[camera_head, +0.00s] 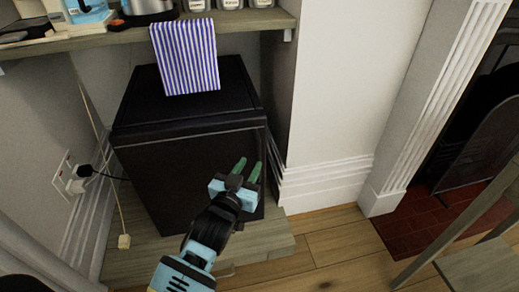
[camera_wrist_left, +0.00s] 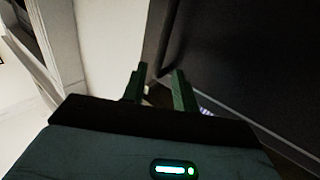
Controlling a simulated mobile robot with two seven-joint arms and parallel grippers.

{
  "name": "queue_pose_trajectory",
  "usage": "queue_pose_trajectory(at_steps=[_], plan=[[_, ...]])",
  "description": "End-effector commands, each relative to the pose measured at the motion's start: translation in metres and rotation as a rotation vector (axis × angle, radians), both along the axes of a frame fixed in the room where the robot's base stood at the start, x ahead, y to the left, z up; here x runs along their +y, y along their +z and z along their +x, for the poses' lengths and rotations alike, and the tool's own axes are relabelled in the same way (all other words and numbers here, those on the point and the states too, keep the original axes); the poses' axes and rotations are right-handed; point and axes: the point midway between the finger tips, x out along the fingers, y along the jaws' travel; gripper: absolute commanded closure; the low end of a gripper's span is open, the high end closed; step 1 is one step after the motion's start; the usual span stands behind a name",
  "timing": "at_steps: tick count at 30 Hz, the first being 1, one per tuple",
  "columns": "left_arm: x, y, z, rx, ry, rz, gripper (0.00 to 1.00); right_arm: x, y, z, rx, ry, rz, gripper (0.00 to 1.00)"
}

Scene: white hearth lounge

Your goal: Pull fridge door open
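The black fridge (camera_head: 180,172) stands on a low wooden platform under the shelf. Its door looks closed, with its front face towards me. In the left wrist view the fingers of the left gripper (camera_wrist_left: 161,78) point at the door's edge, with the dark door surface (camera_wrist_left: 255,50) to the right. I cannot tell whether the fingers touch the door. My right gripper is not in view.
A white wall (camera_head: 340,90) stands close on the right. A plug and socket (camera_head: 72,180) are at left. Wooden floor (camera_head: 330,250) is clear in front; a wooden chair or stool (camera_head: 480,265) is at lower right.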

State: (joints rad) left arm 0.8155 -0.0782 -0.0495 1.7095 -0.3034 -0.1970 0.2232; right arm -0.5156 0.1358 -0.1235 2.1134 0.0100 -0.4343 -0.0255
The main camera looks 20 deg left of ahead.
Motion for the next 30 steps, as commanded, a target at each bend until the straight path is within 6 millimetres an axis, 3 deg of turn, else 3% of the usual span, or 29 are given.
queue_pose_trajectory(at_steps=[6,15,27,30], plan=[[0.0,-0.003,0.031,0.0,0.0,0.002,0.71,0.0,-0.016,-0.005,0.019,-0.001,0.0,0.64],[0.001,-0.002,0.065,0.001,0.0,0.002,0.71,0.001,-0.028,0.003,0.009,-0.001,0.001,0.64],[0.001,0.0,0.07,0.0,0.0,0.001,0.71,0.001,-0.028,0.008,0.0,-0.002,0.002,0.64],[0.001,0.0,0.07,0.0,0.0,0.001,0.84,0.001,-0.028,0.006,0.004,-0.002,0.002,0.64]])
